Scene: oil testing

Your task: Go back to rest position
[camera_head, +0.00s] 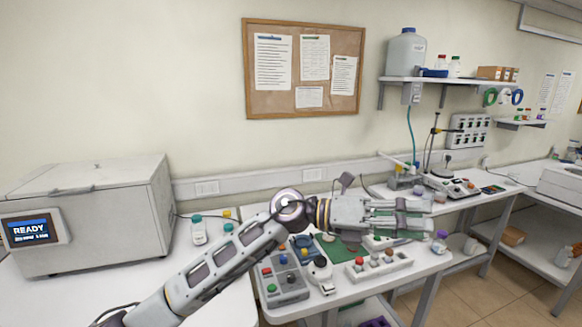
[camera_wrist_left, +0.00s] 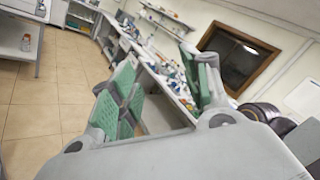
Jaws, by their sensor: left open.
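My left arm reaches in from the lower left in the head view, and my left gripper (camera_head: 412,215) is held out to the right over the bench. Its fingers are apart, with nothing between them. In the left wrist view the two green-padded fingers of my left gripper (camera_wrist_left: 165,95) stand apart, and the benches and floor show between and beyond them. My right gripper is in neither view.
A white machine (camera_head: 95,215) with a READY screen stands at the left. A control box (camera_head: 281,283) and a rack with coloured caps (camera_head: 379,266) sit on the bench below my arm. A shelf (camera_head: 440,80) holds a large container (camera_head: 406,52). Open floor (camera_head: 500,285) lies at the right.

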